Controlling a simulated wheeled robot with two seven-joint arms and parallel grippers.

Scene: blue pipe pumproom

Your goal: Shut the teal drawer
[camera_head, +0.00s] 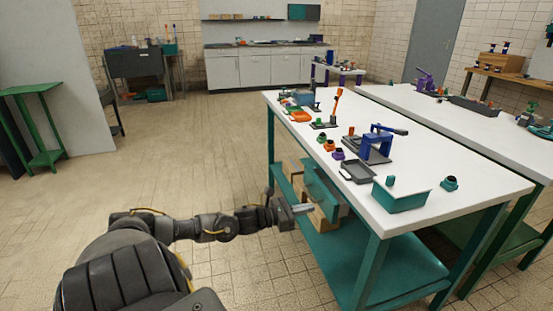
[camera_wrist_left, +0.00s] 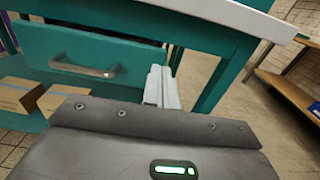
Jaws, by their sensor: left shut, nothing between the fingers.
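The teal drawer (camera_head: 321,187) hangs under the white top of the near workbench, on its left side. In the left wrist view its teal front (camera_wrist_left: 120,55) carries a pale metal bar handle (camera_wrist_left: 84,67). A narrow dark gap shows along the front's upper edge; how far the drawer stands out is hard to tell. My left gripper (camera_head: 304,209) is shut and empty, low beside the drawer front. In the left wrist view its fingers (camera_wrist_left: 162,88) are together just right of the handle, near the front's right end. Whether they touch it I cannot tell. My right gripper is out of view.
The workbench (camera_head: 455,190) has teal legs and a lower shelf (camera_head: 345,262) holding cardboard boxes (camera_wrist_left: 20,94). A teal bin (camera_head: 400,197), a grey tray (camera_head: 357,172) and a blue press (camera_head: 375,145) stand on top. The floor left of the bench is clear.

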